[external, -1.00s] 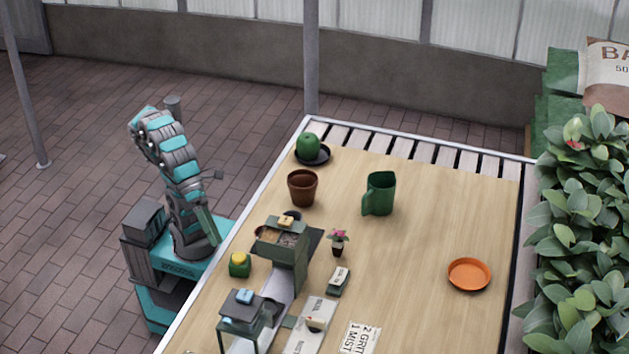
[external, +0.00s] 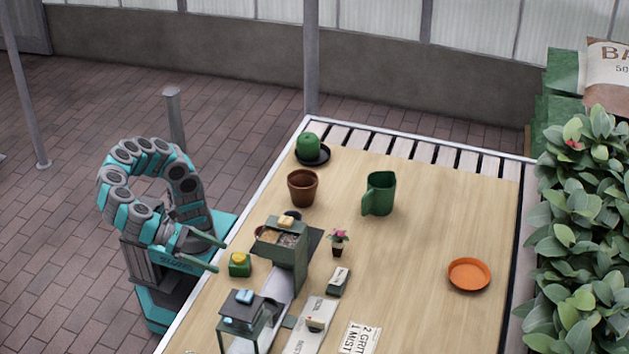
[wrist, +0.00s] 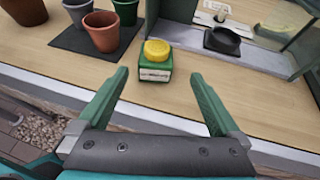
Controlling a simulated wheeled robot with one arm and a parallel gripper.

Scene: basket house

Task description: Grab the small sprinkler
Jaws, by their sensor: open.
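A small green block with a round yellow top and a white label (external: 239,265) stands near the table's left edge; I cannot tell whether it is the sprinkler. In the wrist view the block (wrist: 155,65) sits ahead of my gripper (wrist: 160,85), roughly between the fingertips' lines but beyond them. In the external view my gripper (external: 217,255) is open and empty, pointing at the block from the left, at the table edge. A larger green jug with a handle (external: 379,194) stands farther back on the table.
Several small pots, one of them terracotta (wrist: 102,31), stand on a dark mat (wrist: 68,38) left of the block. A green stand (external: 287,245) is to its right in the external view. A brown pot (external: 302,188) and an orange saucer (external: 469,274) are farther off. The table's right half is mostly clear.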

